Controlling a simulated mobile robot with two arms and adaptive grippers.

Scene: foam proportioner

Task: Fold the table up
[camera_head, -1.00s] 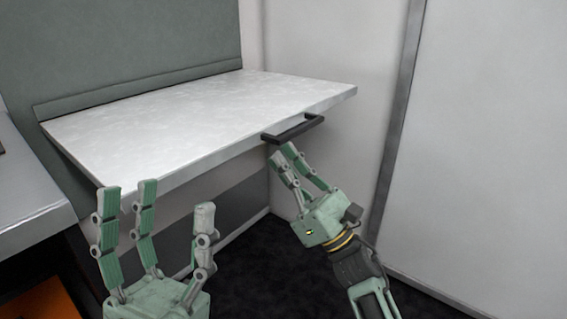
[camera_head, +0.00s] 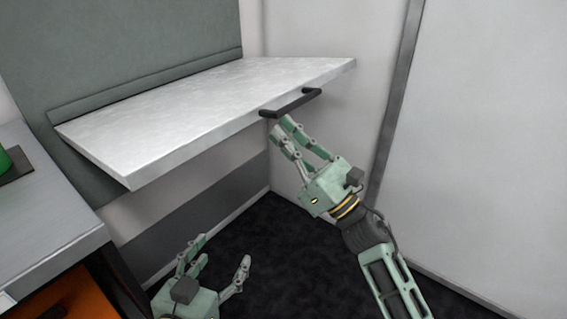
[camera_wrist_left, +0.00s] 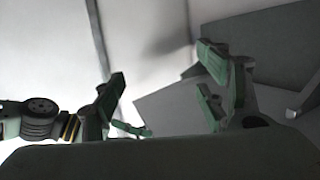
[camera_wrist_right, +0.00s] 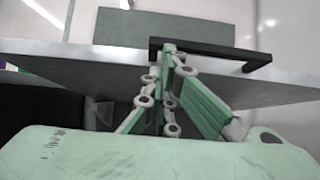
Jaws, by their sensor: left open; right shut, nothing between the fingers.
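The table (camera_head: 200,100) is a pale fold-down top against a grey-green wall panel (camera_head: 130,50), seen at a shallow angle. A black bar handle (camera_head: 291,104) sits on its front edge, toward the right. My right gripper (camera_head: 282,124) is shut and empty, its fingertips just below the handle's left end. In the right wrist view the fingertips (camera_wrist_right: 170,48) overlap the handle bar (camera_wrist_right: 215,52); I cannot tell whether they touch it. My left gripper (camera_head: 225,250) is open and empty, low in front of the table and clear of it. Its spread fingers (camera_wrist_left: 162,80) show in the left wrist view.
A grey counter (camera_head: 45,220) with a green object (camera_head: 5,160) on it stands at the left, with an orange area (camera_head: 80,295) below. A white wall with a grey post (camera_head: 398,100) closes the right side. The dark floor (camera_head: 275,235) below the table is clear.

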